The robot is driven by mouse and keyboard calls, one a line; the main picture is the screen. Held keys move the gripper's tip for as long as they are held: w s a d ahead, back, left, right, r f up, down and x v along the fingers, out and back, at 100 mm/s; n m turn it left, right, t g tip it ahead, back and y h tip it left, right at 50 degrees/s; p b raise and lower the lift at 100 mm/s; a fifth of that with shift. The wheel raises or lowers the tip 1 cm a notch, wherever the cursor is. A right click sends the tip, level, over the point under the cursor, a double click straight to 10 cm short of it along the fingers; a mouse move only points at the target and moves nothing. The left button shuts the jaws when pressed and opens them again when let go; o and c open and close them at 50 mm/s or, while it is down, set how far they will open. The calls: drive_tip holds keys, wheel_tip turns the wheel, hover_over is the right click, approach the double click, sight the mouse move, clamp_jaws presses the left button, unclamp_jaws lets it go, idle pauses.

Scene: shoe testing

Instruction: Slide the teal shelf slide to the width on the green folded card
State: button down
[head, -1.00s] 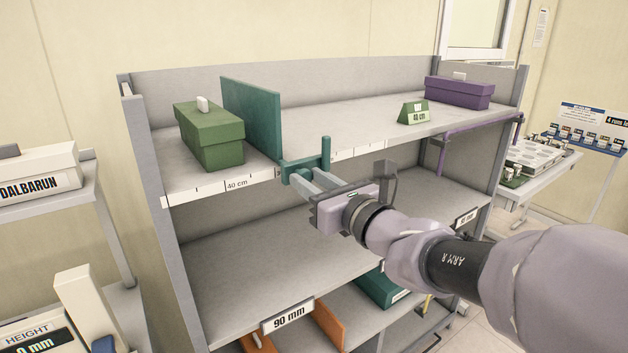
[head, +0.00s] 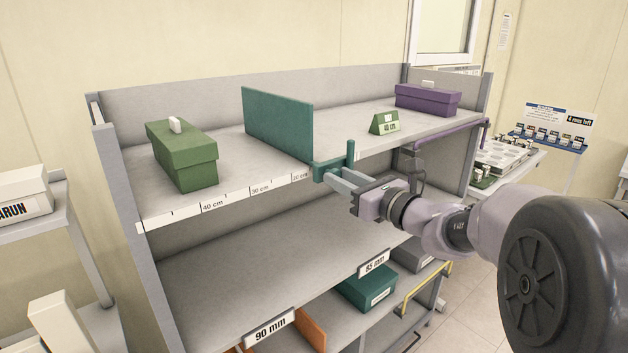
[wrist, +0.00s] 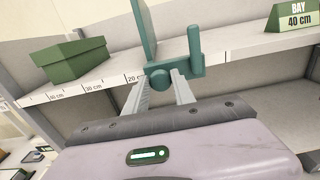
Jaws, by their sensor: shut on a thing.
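The teal shelf slide (head: 278,122) is an upright panel across the top shelf, between a green box and the green folded card. Its front handle (head: 350,155) hangs at the shelf's front edge, just right of the 20 cm mark. My gripper (head: 336,176) is shut on the handle's round knob (wrist: 158,78), seen between the fingers in the wrist view. The green folded card (head: 385,124) stands on the shelf right of the slide. It reads "BAY 40 cm" in the wrist view (wrist: 297,18).
The green box (head: 185,158) stands left of the slide, with bare shelf between. A purple box (head: 427,99) stands at the right end. The scale strip (head: 232,200) runs along the front edge, its numbers falling rightward. A purple rail (head: 455,137) fronts the right end.

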drive_tip(key=w+d, duration=0.1)
drive_tip(key=d, duration=0.1)
drive_tip(key=w+d+p, duration=0.1)
drive_tip(key=d, duration=0.1)
drive_tip(key=shift+w, duration=0.35)
drive_tip(key=c, duration=1.1)
unclamp_jaws()
drive_tip(key=p+v, duration=0.2)
drive_tip(key=v, duration=1.5)
drive_tip(key=shift+s+d, duration=0.15)
drive_tip(key=shift+s, duration=0.05)
